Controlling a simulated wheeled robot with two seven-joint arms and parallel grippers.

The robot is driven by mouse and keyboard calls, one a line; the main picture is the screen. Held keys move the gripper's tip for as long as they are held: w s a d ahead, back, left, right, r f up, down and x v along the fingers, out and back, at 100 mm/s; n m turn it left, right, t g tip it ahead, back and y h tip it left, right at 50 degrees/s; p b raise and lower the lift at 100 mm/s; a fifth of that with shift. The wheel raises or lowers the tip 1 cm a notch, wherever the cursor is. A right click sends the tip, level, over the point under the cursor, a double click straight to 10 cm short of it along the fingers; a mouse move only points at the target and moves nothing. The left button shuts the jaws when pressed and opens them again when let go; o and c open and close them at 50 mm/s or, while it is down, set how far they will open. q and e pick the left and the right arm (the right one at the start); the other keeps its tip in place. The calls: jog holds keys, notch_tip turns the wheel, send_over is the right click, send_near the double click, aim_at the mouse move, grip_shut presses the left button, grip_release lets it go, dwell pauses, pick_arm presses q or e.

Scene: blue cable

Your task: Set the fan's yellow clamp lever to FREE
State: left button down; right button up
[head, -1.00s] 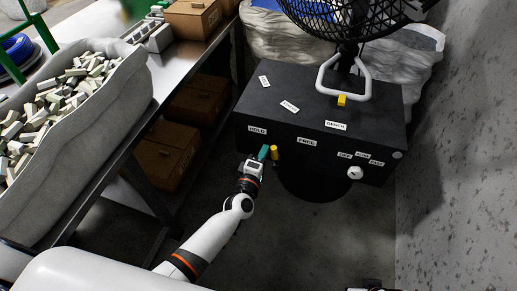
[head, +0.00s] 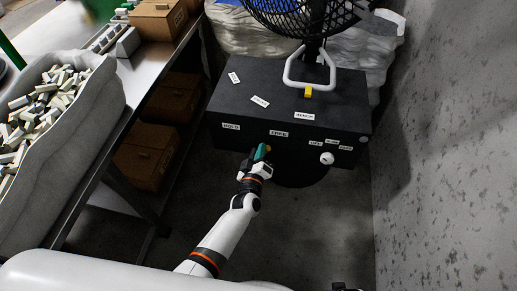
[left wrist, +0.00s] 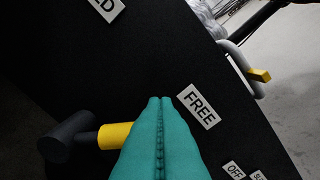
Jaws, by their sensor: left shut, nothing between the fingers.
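The yellow clamp lever (left wrist: 115,135) shows in the left wrist view with its dark round base to the left and its yellow end pointing right, toward the side of the FREE label (left wrist: 198,106). My left gripper (left wrist: 160,100) is shut and empty, its teal fingers right beside the yellow end and covering part of it; I cannot tell if they touch. In the head view my left gripper (head: 262,152) is at the black box's front face, below and left of the FREE label (head: 279,134). Only a bit of the lever's yellow shows there. The HOLD label (head: 231,126) is further left. My right gripper is not clearly visible.
A white knob (head: 327,158) is right on the front face. A metal bench (head: 150,80) stands left, a grey wall (head: 440,150) right.

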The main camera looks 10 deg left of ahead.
pick_arm(q)
jog(key=shift+d+f, duration=0.1)
jog(key=shift+d, duration=0.15)
pick_arm(e)
jog(key=shift+d, duration=0.15)
pick_arm(q)
jog(key=shift+s, duration=0.1)
